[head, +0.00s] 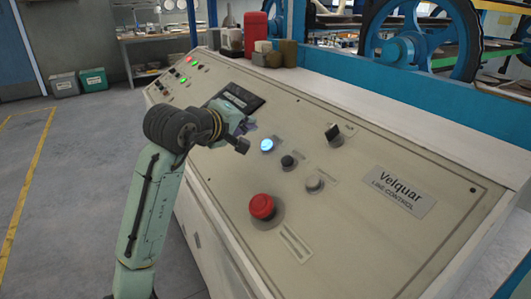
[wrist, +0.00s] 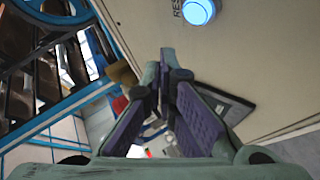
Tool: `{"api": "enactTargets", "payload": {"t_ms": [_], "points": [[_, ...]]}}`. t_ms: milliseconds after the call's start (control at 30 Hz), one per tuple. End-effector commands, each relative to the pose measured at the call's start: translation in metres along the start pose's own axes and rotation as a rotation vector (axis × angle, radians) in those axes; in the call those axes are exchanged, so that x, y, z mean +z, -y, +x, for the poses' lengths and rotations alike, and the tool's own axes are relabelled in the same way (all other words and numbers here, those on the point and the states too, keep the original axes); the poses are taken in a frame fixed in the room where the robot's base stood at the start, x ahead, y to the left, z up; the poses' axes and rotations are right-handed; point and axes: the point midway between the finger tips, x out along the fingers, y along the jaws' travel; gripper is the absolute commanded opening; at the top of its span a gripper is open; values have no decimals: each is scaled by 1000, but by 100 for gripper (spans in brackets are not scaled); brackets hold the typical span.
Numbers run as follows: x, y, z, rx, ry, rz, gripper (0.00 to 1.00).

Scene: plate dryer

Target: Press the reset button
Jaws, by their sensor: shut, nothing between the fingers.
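The reset button (head: 267,145) is a round, blue-lit button on the sloped beige control panel (head: 345,217). In the wrist view the blue button (wrist: 198,11) is at the top edge, with part of its label, "RES", beside it. My gripper (head: 251,126) is above the panel, just up and left of the button in the head view. In the wrist view my gripper (wrist: 167,55) has its fingertips together with nothing between them. The fingertips are apart from the button in that view.
A red mushroom button (head: 262,206), a black knob (head: 289,161), a grey knob (head: 314,184) and a black switch (head: 334,133) are nearby on the panel. A dark display (head: 240,97) lies behind my gripper. Jars and blocks (head: 272,55) stand along the panel's back edge.

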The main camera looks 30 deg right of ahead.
Motion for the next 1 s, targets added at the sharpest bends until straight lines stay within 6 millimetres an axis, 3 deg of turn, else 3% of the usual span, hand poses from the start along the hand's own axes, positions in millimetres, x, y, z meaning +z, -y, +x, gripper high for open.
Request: {"api": "enactTargets", "payload": {"t_ms": [33, 300, 1000], "points": [[7, 10, 8, 0, 0, 2, 0], [18, 18, 25, 1, 0, 0, 0], [19, 19, 26, 1, -1, 0, 0]]}}
